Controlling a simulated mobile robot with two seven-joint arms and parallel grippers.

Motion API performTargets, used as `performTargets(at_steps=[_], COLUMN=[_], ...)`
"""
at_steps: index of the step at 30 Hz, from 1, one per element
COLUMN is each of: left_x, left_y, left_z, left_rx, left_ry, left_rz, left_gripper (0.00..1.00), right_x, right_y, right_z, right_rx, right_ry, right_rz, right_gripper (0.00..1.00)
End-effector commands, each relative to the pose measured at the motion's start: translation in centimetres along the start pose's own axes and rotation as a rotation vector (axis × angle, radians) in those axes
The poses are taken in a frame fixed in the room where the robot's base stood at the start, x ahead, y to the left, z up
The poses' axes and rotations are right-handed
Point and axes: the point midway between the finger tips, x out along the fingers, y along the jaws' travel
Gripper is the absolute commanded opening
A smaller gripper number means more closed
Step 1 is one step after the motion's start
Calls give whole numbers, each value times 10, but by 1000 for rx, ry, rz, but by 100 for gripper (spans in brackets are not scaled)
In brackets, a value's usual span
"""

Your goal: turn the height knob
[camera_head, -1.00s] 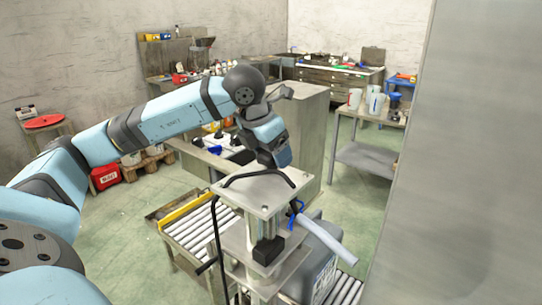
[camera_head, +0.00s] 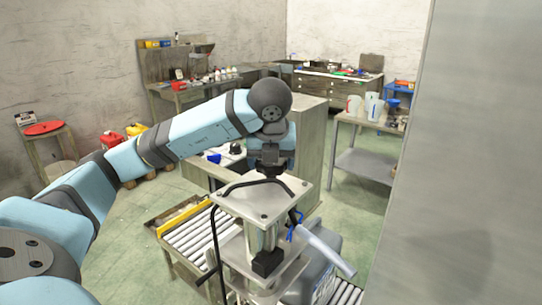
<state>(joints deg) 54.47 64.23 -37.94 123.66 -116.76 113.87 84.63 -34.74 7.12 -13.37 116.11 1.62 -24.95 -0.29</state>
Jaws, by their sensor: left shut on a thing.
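My left gripper (camera_head: 270,171) comes down from above onto the far side of the twin lance machine's metal top plate (camera_head: 250,205). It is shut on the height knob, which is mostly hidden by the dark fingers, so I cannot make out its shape. A black hose arcs over the plate just in front of the fingers. Below the plate are a metal cylinder and a black block (camera_head: 267,262). A pale grey lance tube (camera_head: 328,250) with a blue clip (camera_head: 295,226) slants down to the right. My right gripper is not in view.
A roller conveyor (camera_head: 195,240) with a yellow side rail runs under the machine. A grey container (camera_head: 318,272) stands on it at right. A cabinet (camera_head: 310,150) rises close behind. A large grey panel (camera_head: 465,150) fills the right side.

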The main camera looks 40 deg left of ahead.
Motion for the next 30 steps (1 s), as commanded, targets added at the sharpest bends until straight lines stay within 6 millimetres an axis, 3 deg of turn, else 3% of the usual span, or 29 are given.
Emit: performTargets(at_steps=[9, 24, 25, 27, 30], left_x=[-1, 0, 0, 0, 0], left_y=[0, 0, 0, 0, 0], left_z=[1, 1, 0, 0, 0], left_rx=[-93, -106, -106, -106, -106], left_ry=[0, 0, 0, 0, 0], left_rz=[37, 42, 42, 42, 43], left_gripper=[51, 51, 82, 98, 100], right_x=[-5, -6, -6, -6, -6], right_y=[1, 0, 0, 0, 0], right_z=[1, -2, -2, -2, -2], right_rx=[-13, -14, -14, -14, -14], right_ry=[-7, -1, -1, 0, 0], right_rz=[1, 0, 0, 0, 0], right_gripper=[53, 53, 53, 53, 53])
